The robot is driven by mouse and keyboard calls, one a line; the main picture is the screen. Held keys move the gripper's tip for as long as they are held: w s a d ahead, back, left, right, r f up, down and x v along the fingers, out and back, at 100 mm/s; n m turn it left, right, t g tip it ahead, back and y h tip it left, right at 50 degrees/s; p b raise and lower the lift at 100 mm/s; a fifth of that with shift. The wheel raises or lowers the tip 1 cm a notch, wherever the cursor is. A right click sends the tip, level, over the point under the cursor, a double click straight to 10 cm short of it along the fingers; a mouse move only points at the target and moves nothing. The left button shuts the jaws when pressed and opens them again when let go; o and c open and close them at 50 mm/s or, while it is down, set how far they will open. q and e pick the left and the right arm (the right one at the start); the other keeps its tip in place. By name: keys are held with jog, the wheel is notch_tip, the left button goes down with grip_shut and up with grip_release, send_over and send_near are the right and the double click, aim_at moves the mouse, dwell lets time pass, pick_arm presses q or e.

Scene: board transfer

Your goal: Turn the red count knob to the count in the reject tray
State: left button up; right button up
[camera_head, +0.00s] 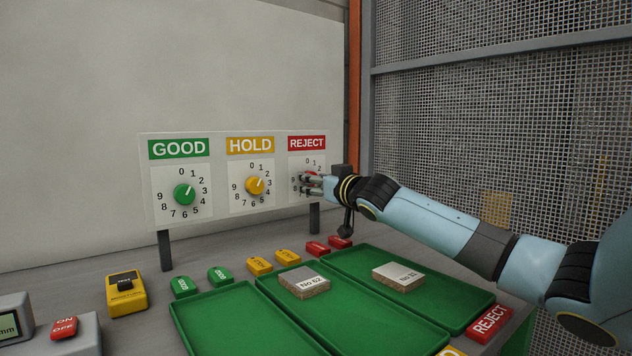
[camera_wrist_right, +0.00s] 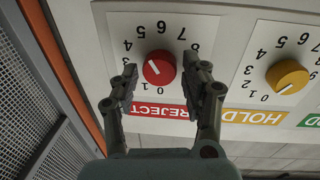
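The red count knob (camera_wrist_right: 159,68) sits on the dial under the REJECT sign (camera_head: 307,143). It has a pale pointer line, but I cannot read its exact number. My right gripper (camera_head: 312,184) is in front of this dial and partly hides it in the head view. In the right wrist view its two fingers (camera_wrist_right: 166,78) are open on either side of the knob, with visible gaps to it. The green reject tray (camera_head: 452,317), at the right with a red REJECT label (camera_head: 490,323), holds one board (camera_head: 398,276). My left gripper is not in view.
The green GOOD knob (camera_head: 184,194) and yellow HOLD knob (camera_head: 255,186) share the panel. The middle tray (camera_head: 405,335) holds one board (camera_head: 304,282); the left tray (camera_head: 222,325) looks empty. Small coloured tags line the trays' back edges. A mesh fence (camera_head: 500,110) stands at the right.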

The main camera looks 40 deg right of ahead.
jog(key=c, duration=0.8)
jog(key=shift+c, duration=0.2)
jog(key=shift+n, duration=0.3)
jog(key=n+p, duration=0.1)
jog(key=n, duration=0.7)
jog(key=n+y+p, duration=0.1)
jog(key=n, duration=0.7)
jog(key=n+t+y+p, duration=0.1)
jog(key=n, duration=0.7)
jog(key=shift+s+d+f+n+p, duration=0.1)
jog(key=shift+d+f+n+p, duration=0.05)
jog(key=shift+f+n+p, duration=0.2)
jog(key=shift+n, duration=0.25)
